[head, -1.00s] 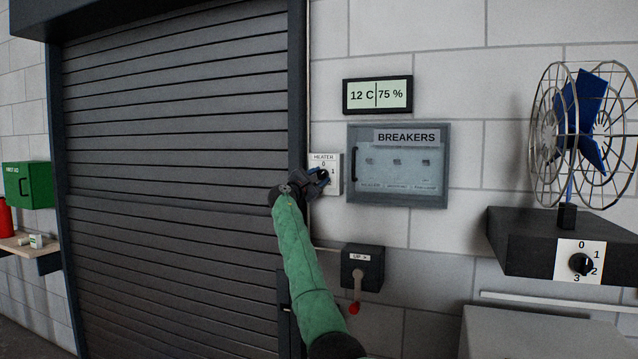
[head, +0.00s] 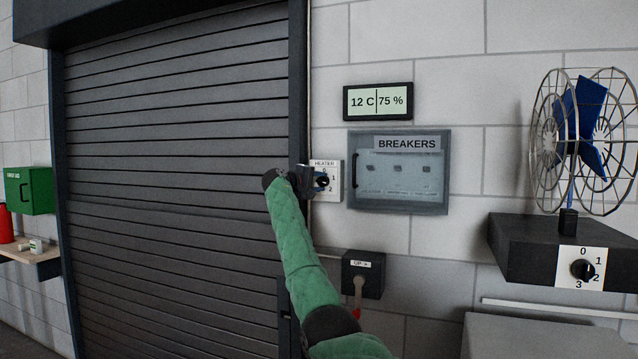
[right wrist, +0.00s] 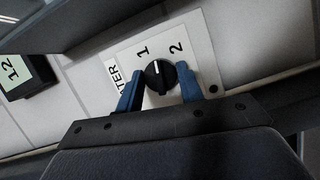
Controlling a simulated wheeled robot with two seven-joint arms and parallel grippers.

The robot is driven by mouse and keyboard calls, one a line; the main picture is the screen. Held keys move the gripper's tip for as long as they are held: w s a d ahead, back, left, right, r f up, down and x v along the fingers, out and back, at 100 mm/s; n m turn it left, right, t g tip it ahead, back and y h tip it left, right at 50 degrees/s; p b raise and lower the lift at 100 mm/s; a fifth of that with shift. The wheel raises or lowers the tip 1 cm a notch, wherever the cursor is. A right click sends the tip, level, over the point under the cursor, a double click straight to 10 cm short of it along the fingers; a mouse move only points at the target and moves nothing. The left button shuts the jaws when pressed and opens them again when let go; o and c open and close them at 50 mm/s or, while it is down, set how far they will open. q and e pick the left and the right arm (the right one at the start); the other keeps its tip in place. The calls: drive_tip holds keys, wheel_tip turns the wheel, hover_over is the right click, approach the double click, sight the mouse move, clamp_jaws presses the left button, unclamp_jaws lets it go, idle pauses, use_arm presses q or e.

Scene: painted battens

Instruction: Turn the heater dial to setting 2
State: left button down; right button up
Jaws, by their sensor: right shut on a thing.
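The heater dial is a black round knob with a white mark on a white plate headed HEATER (head: 334,167). In the right wrist view the dial (right wrist: 160,78) sits between the blue fingers of my right gripper (right wrist: 160,88). The gripper is shut on it. The white mark points between 1 and 2. In the head view my right gripper (head: 318,182) covers part of the plate and dial, while 1 and 2 show at its right. My left gripper is not in view.
The breaker box (head: 398,172) is just right of the heater plate, below a display (head: 378,101) reading 12 C and 75 %. A dark shutter (head: 180,180) fills the left. A lever box (head: 363,272) is below. A fan dial (head: 582,269) stands far right.

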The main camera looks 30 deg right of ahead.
drive_tip(key=m+y, duration=0.1)
drive_tip(key=m, duration=0.2)
drive_tip(key=shift+m+y, duration=0.4)
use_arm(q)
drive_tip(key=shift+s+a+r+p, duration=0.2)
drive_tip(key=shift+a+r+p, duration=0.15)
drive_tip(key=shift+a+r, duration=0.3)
use_arm(e)
drive_tip(key=shift+s+m+t+y, duration=0.1)
drive_tip(key=shift+m+t+y, duration=0.3)
drive_tip(key=shift+m+y, duration=0.55)
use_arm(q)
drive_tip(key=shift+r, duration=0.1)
use_arm(e)
drive_tip(key=shift+m+h, duration=0.25)
drive_tip(key=shift+m, duration=0.2)
drive_tip(key=o, duration=1)
drive_tip(key=shift+d, duration=0.1)
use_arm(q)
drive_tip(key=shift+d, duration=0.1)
